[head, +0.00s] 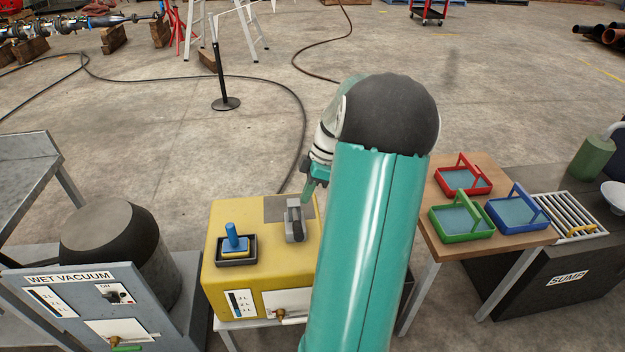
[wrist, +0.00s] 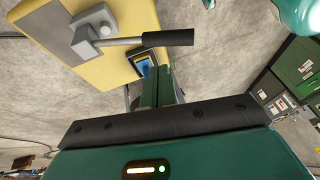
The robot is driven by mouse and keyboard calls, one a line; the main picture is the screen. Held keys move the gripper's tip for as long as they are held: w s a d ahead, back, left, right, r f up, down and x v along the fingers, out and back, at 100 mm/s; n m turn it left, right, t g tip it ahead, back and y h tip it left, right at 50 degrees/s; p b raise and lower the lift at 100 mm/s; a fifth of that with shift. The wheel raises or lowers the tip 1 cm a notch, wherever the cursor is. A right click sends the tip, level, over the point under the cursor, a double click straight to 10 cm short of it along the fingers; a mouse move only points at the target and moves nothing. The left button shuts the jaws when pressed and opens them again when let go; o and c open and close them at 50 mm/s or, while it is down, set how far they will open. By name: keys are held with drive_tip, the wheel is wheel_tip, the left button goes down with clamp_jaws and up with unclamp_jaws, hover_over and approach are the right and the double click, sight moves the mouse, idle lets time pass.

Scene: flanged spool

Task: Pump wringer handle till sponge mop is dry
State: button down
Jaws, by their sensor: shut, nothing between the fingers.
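The yellow wringer box (head: 225,270) stands front centre, with a grey lever mount (head: 296,228) on its top right. In the wrist view the wringer handle (wrist: 166,39) is a metal rod with a dark grip, running sideways from the grey mount (wrist: 95,35). The sponge mop (head: 236,243) has a blue handle and sits in a black tray on the box; part of it shows in the wrist view (wrist: 147,67). My gripper (head: 307,192) is shut and empty, just above the lever mount in the head view. In the wrist view its fingers (wrist: 165,82) are apart from the grip.
A wet vacuum (head: 110,245) stands left. On the right, a wooden table (head: 450,250) holds red (head: 463,178), green (head: 460,220) and blue (head: 517,212) trays. Beyond is a sump (head: 570,275) with a slatted grate (head: 570,215). My arm hides the box's right side.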

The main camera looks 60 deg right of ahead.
sight(300, 227)
drive_tip(key=x, duration=0.4)
drive_tip(key=s+x, duration=0.1)
drive_tip(key=x, duration=0.1)
drive_tip(key=shift+a+f, duration=0.3)
drive_tip(key=shift+a, duration=0.1)
drive_tip(key=shift+s, duration=0.1)
drive_tip(key=shift+s+a+f+t+h, duration=0.3)
drive_tip(key=shift+s+a+f, duration=0.15)
drive_tip(key=shift+f, duration=0.2)
wheel_tip(300, 227, down, 10)
drive_tip(key=s+a+t+h, duration=0.1)
drive_tip(key=s+a, duration=0.1)
drive_tip(key=a, duration=0.1)
drive_tip(key=shift+s+n, duration=0.15)
drive_tip(key=shift+n, duration=0.15)
drive_tip(key=shift+f, duration=0.2)
drive_tip(key=shift+r, duration=0.15)
